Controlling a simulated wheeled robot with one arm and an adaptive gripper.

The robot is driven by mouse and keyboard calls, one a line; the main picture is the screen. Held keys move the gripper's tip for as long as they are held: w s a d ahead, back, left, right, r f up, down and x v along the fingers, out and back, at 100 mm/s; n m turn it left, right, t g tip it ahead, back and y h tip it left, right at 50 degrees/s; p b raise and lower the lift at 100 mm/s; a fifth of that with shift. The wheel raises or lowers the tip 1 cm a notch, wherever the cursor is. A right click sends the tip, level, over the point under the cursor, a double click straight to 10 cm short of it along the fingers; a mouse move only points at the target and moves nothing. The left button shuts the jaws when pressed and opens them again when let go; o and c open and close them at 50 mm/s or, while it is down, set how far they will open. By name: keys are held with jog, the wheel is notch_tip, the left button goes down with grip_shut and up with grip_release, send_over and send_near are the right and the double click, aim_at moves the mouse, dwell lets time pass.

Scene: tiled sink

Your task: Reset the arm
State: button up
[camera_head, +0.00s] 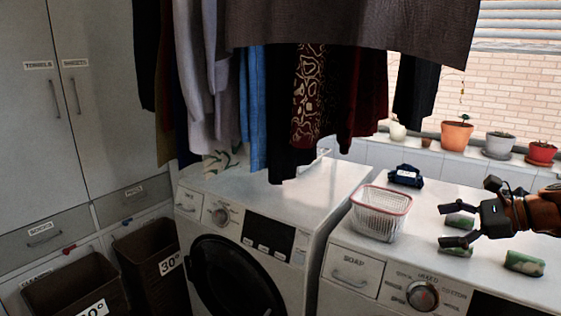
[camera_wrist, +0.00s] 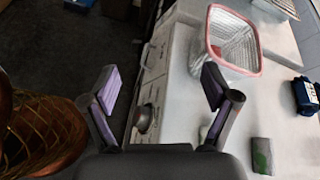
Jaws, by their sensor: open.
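My gripper (camera_head: 450,225) reaches in from the right in the head view, above the top of the right washing machine (camera_head: 400,245). Its two fingers are spread apart. In the wrist view my gripper (camera_wrist: 162,88) is open, with nothing held between the fingers. Behind and between them show the machine's front edge and knob (camera_wrist: 145,118). Small green and grey objects lie on the machine top near the gripper, one at the right (camera_head: 525,262) and others partly behind the fingers (camera_head: 460,220).
A white basket with a pink rim (camera_head: 380,212) stands left of my gripper. A dark blue object (camera_head: 406,176) lies behind it. Clothes (camera_head: 310,90) hang above the left washing machine (camera_head: 250,240). Potted plants (camera_head: 456,134) line the sill. Dark bins (camera_head: 150,255) stand at the lower left.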

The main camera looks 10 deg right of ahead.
jog(key=s+a+f+n+g+h, duration=0.1)
jog(key=s+a+f+n+g, duration=0.2)
jog(key=a, duration=0.5)
jog(key=s+a+f+n+g, duration=0.1)
jog(key=s+a+n+g, duration=0.2)
jog(key=a, duration=0.5)
jog(key=s+a+f+n+g+h, duration=0.1)
jog(key=s+a+f+n, duration=0.15)
jog(key=a+n, duration=0.4)
jog(key=s+a+f+n+g+h, duration=0.1)
jog(key=s+f+n+h, duration=0.2)
jog(key=s, duration=0.7)
jog(key=s+a+f+n+g+h, duration=0.1)
jog(key=s+f+n+h, duration=0.3)
jog(key=s, duration=0.6)
notch_tip(320, 180, down, 3)
jog(key=shift+s+a+r+n+g+h, duration=0.15)
jog(key=shift+s+a+n+g+h, duration=0.35)
jog(key=shift+n, duration=0.75)
jog(key=shift+w+d, duration=0.1)
jog(key=shift+d, duration=0.2)
